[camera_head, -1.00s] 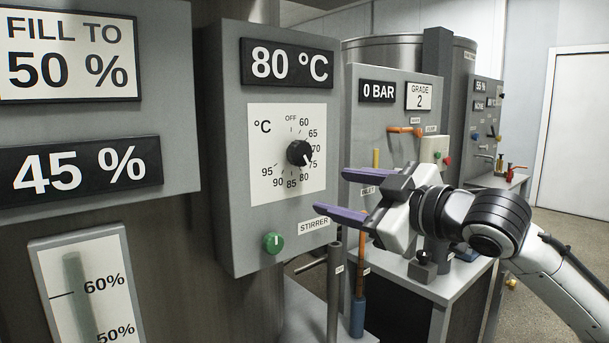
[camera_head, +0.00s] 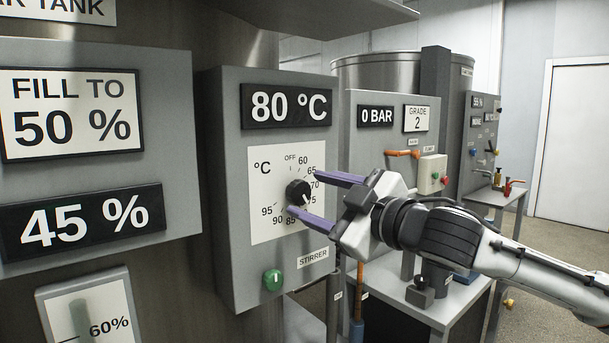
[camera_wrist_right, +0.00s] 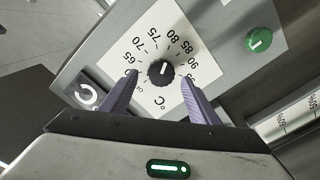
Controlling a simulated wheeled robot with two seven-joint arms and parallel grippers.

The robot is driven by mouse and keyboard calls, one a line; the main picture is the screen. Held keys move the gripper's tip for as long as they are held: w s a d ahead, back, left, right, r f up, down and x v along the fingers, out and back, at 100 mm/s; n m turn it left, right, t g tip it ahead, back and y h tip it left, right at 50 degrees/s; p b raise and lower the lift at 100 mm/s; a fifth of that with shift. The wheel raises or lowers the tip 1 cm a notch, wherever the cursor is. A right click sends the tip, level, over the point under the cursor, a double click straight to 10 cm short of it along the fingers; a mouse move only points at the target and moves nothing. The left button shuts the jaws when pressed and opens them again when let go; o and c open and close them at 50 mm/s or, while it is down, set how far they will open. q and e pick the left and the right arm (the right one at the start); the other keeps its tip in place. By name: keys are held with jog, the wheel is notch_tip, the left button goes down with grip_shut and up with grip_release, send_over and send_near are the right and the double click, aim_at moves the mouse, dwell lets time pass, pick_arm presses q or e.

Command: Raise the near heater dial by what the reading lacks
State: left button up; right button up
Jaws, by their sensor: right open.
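The near heater dial (camera_head: 298,191) is a black round knob on a white scale plate (camera_head: 262,225) marked OFF and 60 to 95 °C. Its white pointer sits near 75; the exact mark is hard to tell. Above it a dark display (camera_head: 286,106) reads 80 °C. My right gripper (camera_head: 306,195) is open, its purple fingers reaching toward the plate on either side of the dial. In the right wrist view the dial (camera_wrist_right: 161,72) lies between the open fingertips (camera_wrist_right: 159,78), with a gap on both sides. My left gripper is not in view.
Below the dial are a STIRRER label (camera_head: 313,258) and a green knob (camera_head: 273,280). To the left, a FILL TO 50 % sign (camera_head: 72,113) hangs above a 45 % display (camera_head: 84,224). A 0 BAR panel (camera_head: 376,117) with an orange handle (camera_head: 402,154) stands behind my right arm.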

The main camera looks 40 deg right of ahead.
aim_at(297, 192)
jog(key=shift+w+r+p, duration=0.1)
jog(key=shift+w+p, duration=0.6)
jog(key=shift+w, duration=0.45)
jog(key=shift+w+a, duration=0.2)
jog(key=shift+w, duration=0.05)
jog(key=c, duration=1)
